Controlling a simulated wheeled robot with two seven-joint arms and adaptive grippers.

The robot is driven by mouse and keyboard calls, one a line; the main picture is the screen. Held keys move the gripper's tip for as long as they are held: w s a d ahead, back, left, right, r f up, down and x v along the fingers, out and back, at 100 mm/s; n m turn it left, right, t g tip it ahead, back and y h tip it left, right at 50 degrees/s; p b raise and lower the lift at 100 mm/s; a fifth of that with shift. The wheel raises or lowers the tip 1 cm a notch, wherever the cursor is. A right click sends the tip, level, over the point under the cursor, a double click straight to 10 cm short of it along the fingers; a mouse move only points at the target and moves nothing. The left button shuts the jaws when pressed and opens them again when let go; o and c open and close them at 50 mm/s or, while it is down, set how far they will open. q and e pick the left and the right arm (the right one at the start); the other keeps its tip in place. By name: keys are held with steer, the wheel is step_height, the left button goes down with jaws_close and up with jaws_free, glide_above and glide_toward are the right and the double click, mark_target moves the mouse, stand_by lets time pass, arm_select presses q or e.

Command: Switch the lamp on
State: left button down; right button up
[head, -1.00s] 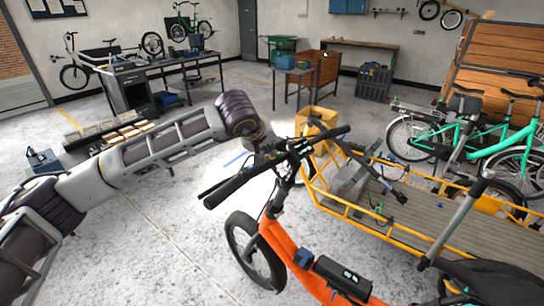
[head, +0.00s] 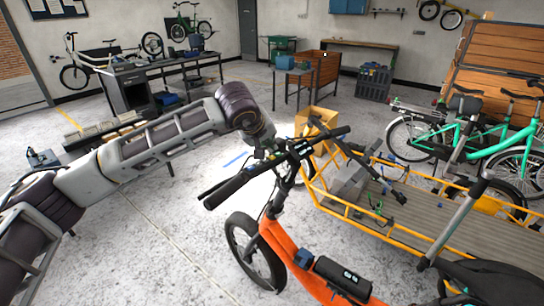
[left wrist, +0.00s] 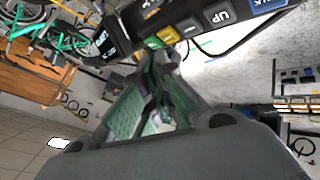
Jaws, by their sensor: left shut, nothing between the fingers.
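An orange cargo bike (head: 285,252) stands in the middle of the head view, with black handlebars (head: 232,190). A small display (head: 302,148) sits at the handlebar centre. In the left wrist view, a dark control pad (left wrist: 185,28) has a button marked UP (left wrist: 219,17), a yellow button (left wrist: 168,34) and a green button (left wrist: 152,43). My left gripper (left wrist: 166,62) is shut and empty, its fingertips just below the yellow and green buttons; contact cannot be told. In the head view it is partly hidden behind the handlebar. The lamp itself is not clearly visible. My right gripper is not in view.
The yellow-railed cargo bed (head: 425,215) lies to the right, with loose dark and grey parts on it. Teal bikes (head: 480,145) stand at right. The floor is open at left, and bright around the front wheel.

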mark_target(270, 157)
arm_select(q)
steer(key=shift+r, duration=0.9)
steer(key=shift+r+p, duration=0.35)
steer(key=shift+r, duration=0.15)
steer(key=shift+w+r, duration=0.1)
steer(key=shift+r, duration=0.65)
steer(key=shift+d+r+p, duration=0.1)
steer(key=shift+r+p, duration=0.3)
steer(key=shift+r, duration=0.15)
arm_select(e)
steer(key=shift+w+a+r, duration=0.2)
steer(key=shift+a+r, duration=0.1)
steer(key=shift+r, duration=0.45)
